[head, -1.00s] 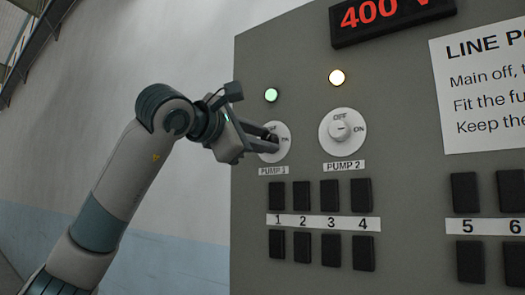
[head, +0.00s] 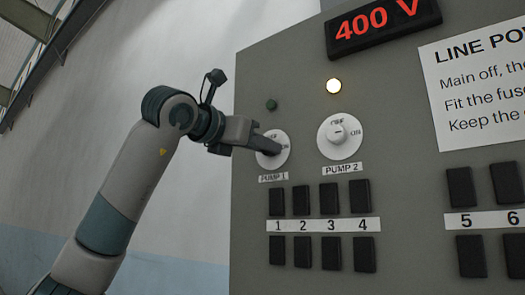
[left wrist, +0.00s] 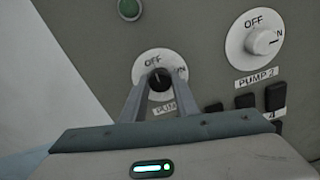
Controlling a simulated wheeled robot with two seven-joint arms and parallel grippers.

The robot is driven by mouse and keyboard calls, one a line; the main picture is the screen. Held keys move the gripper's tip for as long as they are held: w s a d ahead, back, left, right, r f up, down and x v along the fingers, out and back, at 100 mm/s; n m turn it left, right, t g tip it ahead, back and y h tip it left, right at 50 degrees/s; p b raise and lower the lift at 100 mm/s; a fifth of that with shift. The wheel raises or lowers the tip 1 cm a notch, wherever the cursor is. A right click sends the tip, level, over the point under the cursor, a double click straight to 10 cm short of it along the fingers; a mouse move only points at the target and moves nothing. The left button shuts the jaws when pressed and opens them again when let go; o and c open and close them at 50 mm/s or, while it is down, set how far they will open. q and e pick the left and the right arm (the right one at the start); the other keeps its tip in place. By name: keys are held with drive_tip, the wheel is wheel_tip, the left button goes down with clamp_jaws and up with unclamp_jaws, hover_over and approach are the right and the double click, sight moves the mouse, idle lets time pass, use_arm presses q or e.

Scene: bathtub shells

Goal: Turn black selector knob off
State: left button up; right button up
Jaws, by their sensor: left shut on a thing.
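The black selector knob (left wrist: 159,82) sits on a white round dial (left wrist: 140,68) marked OFF and ON, above the PUMP 1 label (head: 273,177). My left gripper (head: 270,145) is shut on this knob, with one finger on each side of it. In the left wrist view the knob's pale mark points up towards OFF. In the head view my fingers hide the knob. The lamp above it (head: 271,104) is dark green and unlit. My right gripper is not in view.
To the right is the PUMP 2 dial (head: 340,136) with a white knob, under a lit warm-white lamp (head: 334,86). Black fuse blocks (head: 330,197) stand out below. A red 400 V display (head: 383,24) and a notice (head: 475,95) are higher up. Free space lies left of the panel.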

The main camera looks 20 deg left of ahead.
use_arm(q)
drive_tip(key=shift+f, duration=0.1)
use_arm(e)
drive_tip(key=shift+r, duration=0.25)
use_arm(q)
drive_tip(key=o, duration=1.1)
drive_tip(key=shift+c, duration=0.2)
drive_tip(key=shift+s, duration=0.1)
drive_tip(key=b+v, duration=0.3)
drive_tip(key=v, duration=1.4)
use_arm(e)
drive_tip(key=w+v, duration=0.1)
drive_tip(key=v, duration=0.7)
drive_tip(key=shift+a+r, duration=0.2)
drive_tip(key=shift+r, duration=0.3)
